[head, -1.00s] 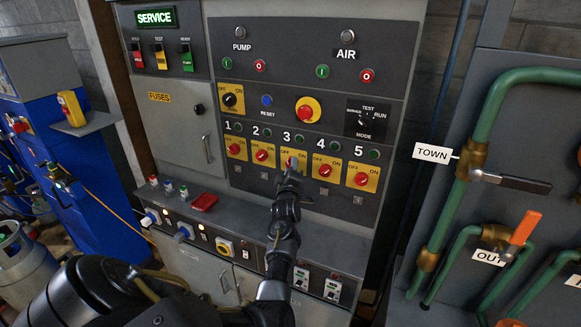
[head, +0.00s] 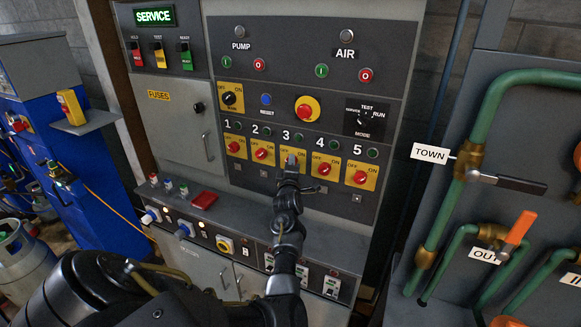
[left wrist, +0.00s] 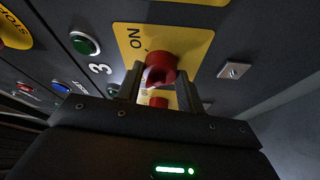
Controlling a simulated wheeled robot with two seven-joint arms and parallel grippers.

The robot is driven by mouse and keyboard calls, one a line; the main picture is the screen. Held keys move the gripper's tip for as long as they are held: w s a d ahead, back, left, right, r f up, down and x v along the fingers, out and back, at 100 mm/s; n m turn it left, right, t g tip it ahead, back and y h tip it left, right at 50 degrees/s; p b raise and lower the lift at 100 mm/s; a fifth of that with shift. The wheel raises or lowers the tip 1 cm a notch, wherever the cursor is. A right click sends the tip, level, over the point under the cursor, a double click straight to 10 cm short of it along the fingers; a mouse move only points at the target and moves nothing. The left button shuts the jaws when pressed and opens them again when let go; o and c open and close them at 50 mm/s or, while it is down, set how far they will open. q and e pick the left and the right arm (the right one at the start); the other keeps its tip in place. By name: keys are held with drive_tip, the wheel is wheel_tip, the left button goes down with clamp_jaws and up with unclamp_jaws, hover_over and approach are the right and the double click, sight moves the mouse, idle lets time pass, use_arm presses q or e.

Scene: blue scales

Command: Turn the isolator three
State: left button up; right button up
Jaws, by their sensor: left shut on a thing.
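Isolator three is a red rotary knob on a yellow plate (head: 302,159) marked OFF and ON, the middle of the bottom row on the grey panel. In the head view my left gripper (head: 290,165) covers most of it. In the left wrist view the red knob (left wrist: 160,66) sits between the fingers of my left gripper (left wrist: 160,86), which are shut on it. The ON mark and the number 3 show beside it. The knob's exact angle is hard to tell. My right gripper is not in view.
Similar red isolators stand close by: isolator two (head: 262,153) at left and isolator four (head: 324,170) at right. A ledge with a red item (head: 204,200) juts out below. Green pipes with a TOWN label (head: 430,153) stand at right.

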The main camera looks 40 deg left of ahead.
use_arm(q)
drive_tip(key=o, duration=1)
drive_tip(key=b+v, duration=0.2)
drive_tip(key=v, duration=0.5)
drive_tip(key=shift+s+d, duration=0.2)
